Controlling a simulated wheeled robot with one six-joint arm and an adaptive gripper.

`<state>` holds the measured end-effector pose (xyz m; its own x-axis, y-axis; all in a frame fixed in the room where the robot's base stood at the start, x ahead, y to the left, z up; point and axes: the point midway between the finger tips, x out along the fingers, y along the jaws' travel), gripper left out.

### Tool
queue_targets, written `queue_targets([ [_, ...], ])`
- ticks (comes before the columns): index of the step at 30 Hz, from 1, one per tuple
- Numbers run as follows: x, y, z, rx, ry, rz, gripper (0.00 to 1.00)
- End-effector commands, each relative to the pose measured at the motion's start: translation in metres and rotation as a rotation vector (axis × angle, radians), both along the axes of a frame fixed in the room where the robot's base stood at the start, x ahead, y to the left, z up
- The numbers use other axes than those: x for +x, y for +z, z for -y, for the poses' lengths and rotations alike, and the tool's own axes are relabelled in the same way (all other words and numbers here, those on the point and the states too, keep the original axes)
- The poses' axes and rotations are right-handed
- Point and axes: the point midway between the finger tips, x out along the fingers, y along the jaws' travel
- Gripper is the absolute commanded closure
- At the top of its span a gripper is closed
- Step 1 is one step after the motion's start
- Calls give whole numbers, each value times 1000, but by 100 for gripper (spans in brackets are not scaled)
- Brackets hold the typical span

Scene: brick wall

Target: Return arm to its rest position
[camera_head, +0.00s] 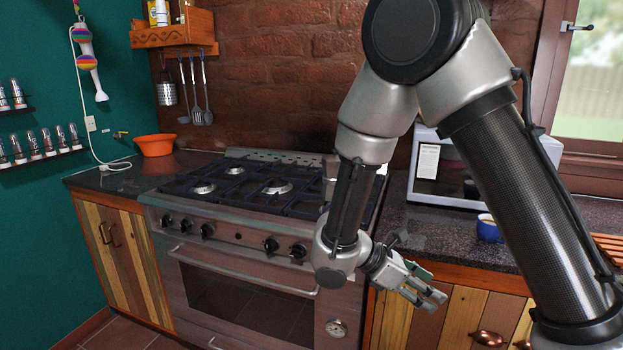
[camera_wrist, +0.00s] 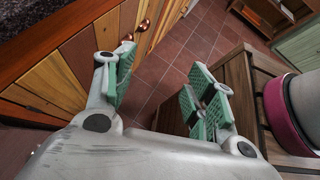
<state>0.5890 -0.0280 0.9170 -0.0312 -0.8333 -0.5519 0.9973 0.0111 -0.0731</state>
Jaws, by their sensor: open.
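My gripper (camera_head: 428,285) hangs in front of the wooden cabinet doors, just below the counter edge and right of the stove. In the wrist view my gripper (camera_wrist: 160,97) shows its green-padded fingers spread apart, with only the tiled floor visible between them. It is open and holds nothing. My arm bends down from the top of the head view and covers part of the stove and the microwave.
The stove (camera_head: 250,258) stands left of my gripper. A microwave (camera_head: 445,172) and a blue mug (camera_head: 489,229) are on the dark counter (camera_head: 430,230). An orange bowl (camera_head: 154,145) sits at the far left. A wooden slatted piece (camera_wrist: 232,75) stands right of my fingers.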

Motion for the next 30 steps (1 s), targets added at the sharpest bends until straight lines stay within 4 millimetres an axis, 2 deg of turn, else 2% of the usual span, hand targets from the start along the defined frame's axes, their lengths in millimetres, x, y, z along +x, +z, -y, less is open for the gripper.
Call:
queue_targets([
  [1, -9, 15, 10, 77, -122, 73, 45],
  [6, -42, 50, 31, 308, -517, 289, 45],
  [15, -82, 112, 53, 686, -1067, 612, 45],
  [20, -101, 147, 71, 866, -1239, 776, 45],
  [24, -114, 177, 93, 969, -1304, 932, 45],
  [30, -128, 203, 116, 1030, -1346, 1090, 45],
])
